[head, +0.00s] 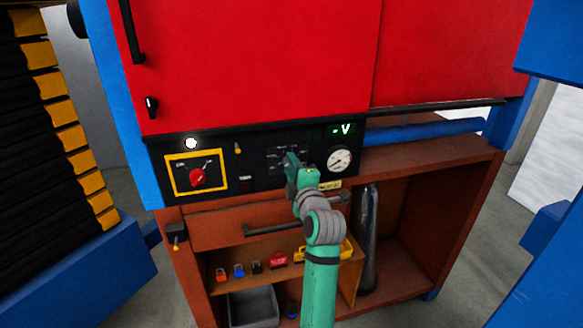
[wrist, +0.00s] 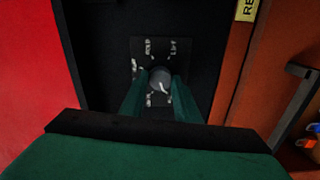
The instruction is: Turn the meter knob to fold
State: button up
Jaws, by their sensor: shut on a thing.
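The meter knob (wrist: 160,76) is a grey round knob on a dark square plate, with white labels around it. In the wrist view, the upper left label looks like FOLD or HOLD and the upper right one like LIFT; the others are too small to read. A white mark shows on the knob's lower right part, but I cannot tell its setting. My green gripper (head: 291,161) reaches the black control panel (head: 255,184). In the wrist view its fingers (wrist: 158,93) are shut on the knob from both sides. In the head view the gripper hides the knob.
Left on the panel is a red rotary switch (head: 197,177) in a yellow frame. A white gauge (head: 339,159) and a green-lit display (head: 342,130) are right of my gripper. Below are a drawer handle (head: 262,231) and an open shelf with padlocks (head: 239,271) and a grey bin (head: 254,307).

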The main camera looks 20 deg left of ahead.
jog(key=shift+f+m, duration=0.15)
jog(key=shift+m, duration=8.4)
jog(key=shift+f+m, duration=0.1)
jog(key=shift+m, duration=8.45)
